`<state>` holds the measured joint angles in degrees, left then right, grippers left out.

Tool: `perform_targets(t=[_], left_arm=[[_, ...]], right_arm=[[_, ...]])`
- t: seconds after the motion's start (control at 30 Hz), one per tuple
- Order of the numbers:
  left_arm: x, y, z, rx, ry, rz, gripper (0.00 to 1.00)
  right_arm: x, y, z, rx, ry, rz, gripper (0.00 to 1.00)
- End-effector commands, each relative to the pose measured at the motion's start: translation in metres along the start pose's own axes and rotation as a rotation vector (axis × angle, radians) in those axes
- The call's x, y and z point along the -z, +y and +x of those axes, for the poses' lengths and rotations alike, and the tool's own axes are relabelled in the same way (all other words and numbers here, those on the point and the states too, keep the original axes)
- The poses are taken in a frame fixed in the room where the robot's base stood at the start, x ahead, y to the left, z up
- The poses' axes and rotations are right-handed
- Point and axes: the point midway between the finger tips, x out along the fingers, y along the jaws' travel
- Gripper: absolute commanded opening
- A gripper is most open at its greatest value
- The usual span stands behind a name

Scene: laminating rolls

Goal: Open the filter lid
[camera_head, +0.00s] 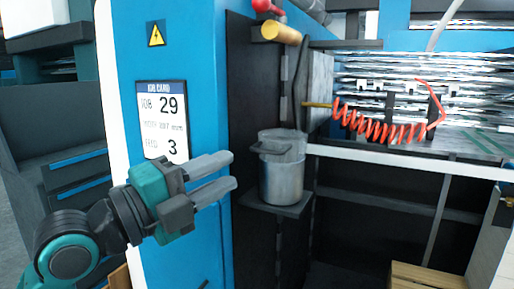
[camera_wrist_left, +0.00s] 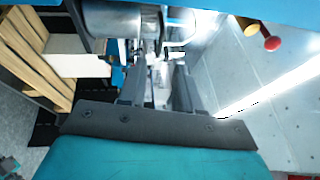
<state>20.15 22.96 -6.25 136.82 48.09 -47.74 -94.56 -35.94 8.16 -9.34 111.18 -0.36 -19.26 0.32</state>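The filter is a grey metal canister (camera_head: 282,182) on a small dark shelf beside the blue machine panel. Its lighter upper part, the lid (camera_head: 288,143), has a dark handle bar (camera_head: 269,148) on its left front. I cannot tell clearly whether the lid is shut or tilted up. My left gripper (camera_head: 234,169) is open and empty, left of the canister and apart from it, with its fingers pointing right toward it. In the left wrist view, a shiny metal cylinder (camera_wrist_left: 112,20), likely the canister, lies beyond the open fingers (camera_wrist_left: 158,75). My right gripper is not in view.
The blue panel with a job card (camera_head: 162,120) stands behind my left gripper. A yellow-ended cylinder (camera_head: 281,33) and a red knob (camera_head: 263,5) sit above the canister. A red coiled hose (camera_head: 380,130) hangs at right. A wooden crate (camera_head: 425,277) stands lower right.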

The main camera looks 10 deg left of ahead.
Motion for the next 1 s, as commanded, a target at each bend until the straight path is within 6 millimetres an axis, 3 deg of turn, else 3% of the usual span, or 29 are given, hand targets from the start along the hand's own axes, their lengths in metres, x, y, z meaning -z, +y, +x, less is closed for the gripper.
perform_targets(t=[0.3,0.5,0.87,1.0], left_arm=[[0.001,-0.002,0.055,0.001,0.001,-0.004,0.33],[0.0,-0.001,0.075,0.0,0.0,-0.003,0.33],[0.0,0.001,0.081,-0.001,0.0,0.0,0.33],[0.0,0.001,0.081,-0.001,0.0,0.0,0.23]], right_arm=[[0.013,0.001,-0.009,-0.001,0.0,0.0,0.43],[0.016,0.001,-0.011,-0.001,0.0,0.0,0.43],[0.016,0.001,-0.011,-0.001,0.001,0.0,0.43],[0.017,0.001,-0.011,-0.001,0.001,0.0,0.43]])
